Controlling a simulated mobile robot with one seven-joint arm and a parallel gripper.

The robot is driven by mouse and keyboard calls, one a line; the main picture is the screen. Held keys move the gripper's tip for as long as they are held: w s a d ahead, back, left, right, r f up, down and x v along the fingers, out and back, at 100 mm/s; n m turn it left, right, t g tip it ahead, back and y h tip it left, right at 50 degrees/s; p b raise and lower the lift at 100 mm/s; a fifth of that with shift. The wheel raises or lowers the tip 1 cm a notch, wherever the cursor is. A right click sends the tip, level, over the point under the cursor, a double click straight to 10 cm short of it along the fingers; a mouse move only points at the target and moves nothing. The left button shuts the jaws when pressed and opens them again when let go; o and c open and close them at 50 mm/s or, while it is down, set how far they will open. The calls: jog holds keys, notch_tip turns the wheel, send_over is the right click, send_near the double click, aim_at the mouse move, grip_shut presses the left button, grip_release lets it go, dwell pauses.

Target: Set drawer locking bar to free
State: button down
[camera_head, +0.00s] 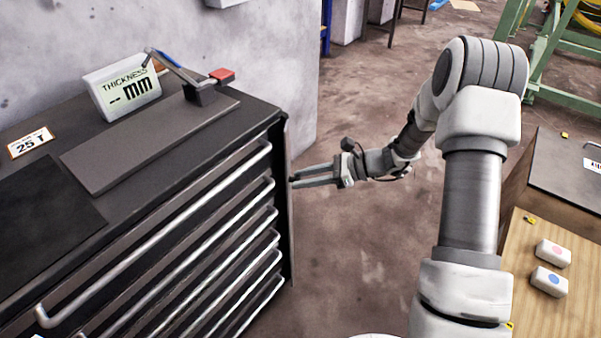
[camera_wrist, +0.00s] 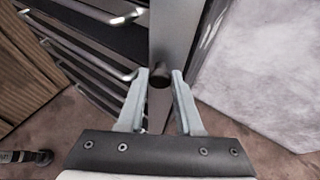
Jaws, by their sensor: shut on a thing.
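The drawer locking bar is a grey upright strip (camera_wrist: 172,32) on the cabinet front in the wrist view. In the head view it shows as a thin edge (camera_head: 289,240) at the right end of the drawers. A dark round knob (camera_wrist: 159,77) sticks out from the bar. My gripper (camera_wrist: 160,80) has its two fingers on either side of the knob and is shut on it. In the head view my gripper (camera_head: 294,181) reaches in from the right to the bar; the knob is hidden or too small to see there.
The dark drawer cabinet (camera_head: 258,108) has several long handles, and its drawers look closed. A thickness display (camera_head: 122,87) and a lever device (camera_head: 200,92) stand on top. A wooden-topped bench (camera_head: 530,300) with two button boxes is at right. Bare floor (camera_head: 350,240) lies between.

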jog(key=shift+w+d+n+g+h, duration=0.2)
jog(key=shift+w+n+g+h, duration=0.45)
jog(key=shift+n+g, duration=1.05)
jog(key=shift+w+d+n+g+h, duration=0.35)
jog(key=shift+w+n+g, duration=0.35)
jog(key=shift+n+g, duration=1.05)
jog(key=shift+w+d+n+g+h, duration=0.1)
jog(key=shift+w+n+g+h, duration=0.55)
jog(key=shift+n+g, duration=1.05)
jog(key=shift+w+n+g+h, duration=0.25)
jog(key=shift+g+h, duration=0.1)
jog(key=shift+g, duration=0.2)
jog(key=c, duration=0.6)
grip_release()
jog(key=shift+r, duration=0.1)
